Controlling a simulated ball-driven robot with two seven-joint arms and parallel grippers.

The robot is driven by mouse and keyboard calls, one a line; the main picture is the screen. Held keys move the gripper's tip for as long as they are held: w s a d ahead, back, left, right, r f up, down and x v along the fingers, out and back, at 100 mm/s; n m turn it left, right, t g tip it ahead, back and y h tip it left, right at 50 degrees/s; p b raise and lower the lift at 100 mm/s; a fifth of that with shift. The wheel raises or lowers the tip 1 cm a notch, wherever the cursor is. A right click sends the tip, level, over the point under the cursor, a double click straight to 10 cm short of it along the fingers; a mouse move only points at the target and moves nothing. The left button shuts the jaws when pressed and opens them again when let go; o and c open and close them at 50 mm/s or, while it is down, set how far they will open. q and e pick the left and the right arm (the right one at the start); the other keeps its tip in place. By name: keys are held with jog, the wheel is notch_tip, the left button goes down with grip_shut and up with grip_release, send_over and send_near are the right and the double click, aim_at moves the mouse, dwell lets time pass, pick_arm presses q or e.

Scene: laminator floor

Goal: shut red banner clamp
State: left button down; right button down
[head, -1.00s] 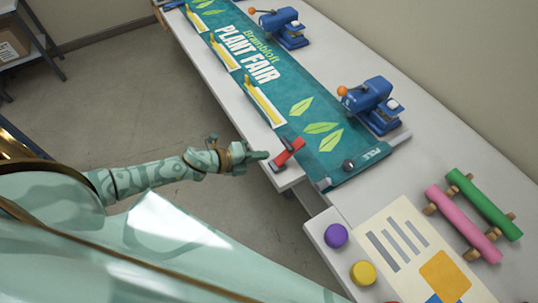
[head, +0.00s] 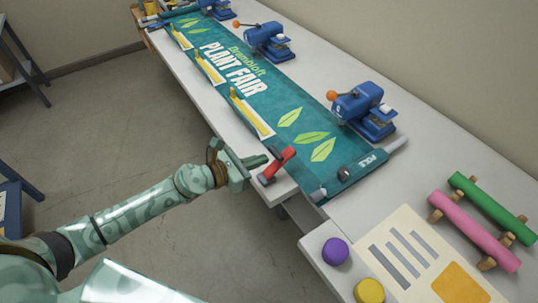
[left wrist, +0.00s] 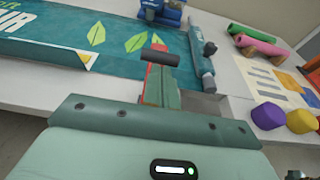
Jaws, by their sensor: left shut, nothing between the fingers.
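The red banner clamp (head: 277,164) sits at the near edge of the white table, beside the near end of the teal banner (head: 318,172). Its red lever looks raised at a slant; in the left wrist view the clamp (left wrist: 153,84) shows a dark crossbar at its top. My left gripper (head: 258,161) is shut and empty, its fingertips right beside the lever on the aisle side. In the left wrist view the gripper (left wrist: 167,98) covers the clamp's lower part. I cannot tell whether they touch. My right gripper is not in view.
Yellow clamps (head: 248,110) line the banner's near edge. Blue presses with orange knobs (head: 364,112) stand along its far side. Purple (head: 335,251) and yellow knobs (head: 369,291) are at the lower right.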

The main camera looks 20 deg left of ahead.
aim_at(277, 153)
pick_arm(q)
jog(key=x, duration=0.3)
jog(key=shift+w+d+f, duration=0.15)
jog(key=shift+w+d, duration=0.1)
jog(key=shift+w+d, duration=0.1)
jog(key=shift+w, duration=0.1)
jog(key=b+x, duration=0.1)
jog(key=x, duration=0.1)
jog(key=shift+w+d+f, duration=0.15)
jog(key=shift+f, duration=0.1)
jog(key=shift+r, duration=0.1)
